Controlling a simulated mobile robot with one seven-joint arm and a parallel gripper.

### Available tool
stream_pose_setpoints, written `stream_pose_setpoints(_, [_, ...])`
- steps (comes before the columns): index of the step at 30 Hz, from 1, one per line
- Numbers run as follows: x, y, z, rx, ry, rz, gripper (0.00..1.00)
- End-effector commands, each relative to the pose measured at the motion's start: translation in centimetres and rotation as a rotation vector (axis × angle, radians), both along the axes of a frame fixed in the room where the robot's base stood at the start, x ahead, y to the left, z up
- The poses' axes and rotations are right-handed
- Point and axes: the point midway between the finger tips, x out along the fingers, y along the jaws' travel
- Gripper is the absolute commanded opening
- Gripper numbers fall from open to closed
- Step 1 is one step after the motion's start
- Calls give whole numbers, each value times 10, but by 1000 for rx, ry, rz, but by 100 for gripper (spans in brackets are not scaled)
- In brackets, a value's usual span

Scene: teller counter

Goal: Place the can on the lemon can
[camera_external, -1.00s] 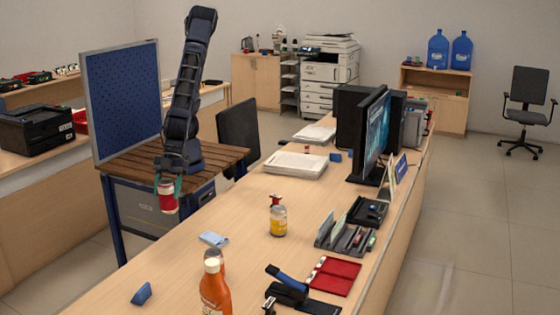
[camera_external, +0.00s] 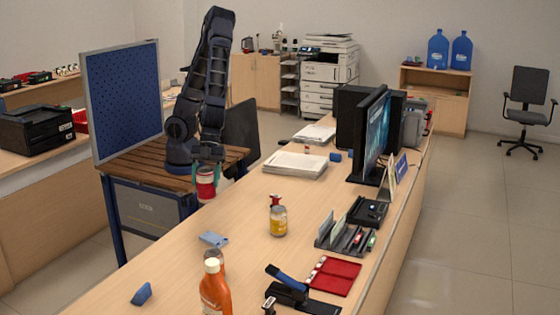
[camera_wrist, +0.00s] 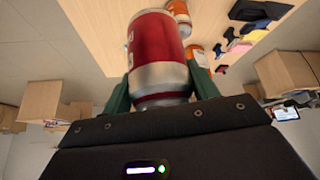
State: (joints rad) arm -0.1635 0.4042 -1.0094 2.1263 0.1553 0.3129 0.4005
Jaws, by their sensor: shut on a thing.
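My gripper (camera_external: 208,175) has green fingers shut on a red can with silver ends (camera_external: 206,187), held in the air near the counter's left edge. In the wrist view the red can (camera_wrist: 158,48) sits between the two fingers. A small yellow-labelled can (camera_external: 278,222), apparently the lemon can, stands on the counter to the right of my gripper and nearer the camera. A red item shows at its top; I cannot tell whether it stands on it or behind it. An orange-yellow can also shows in the wrist view (camera_wrist: 195,50).
A blue-white item (camera_external: 213,239), a stapler (camera_external: 288,288), a red case (camera_external: 335,276) and an organizer (camera_external: 345,236) lie around. Papers (camera_external: 295,165) and a monitor (camera_external: 370,138) are behind.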

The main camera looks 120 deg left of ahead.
Motion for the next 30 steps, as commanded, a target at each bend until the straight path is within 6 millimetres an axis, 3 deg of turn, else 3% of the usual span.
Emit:
stream_pose_setpoints(9, [47,49,18,-2,2,57,25])
stream_pose_setpoints(30, [129,176,66,-7,-13,184,25])
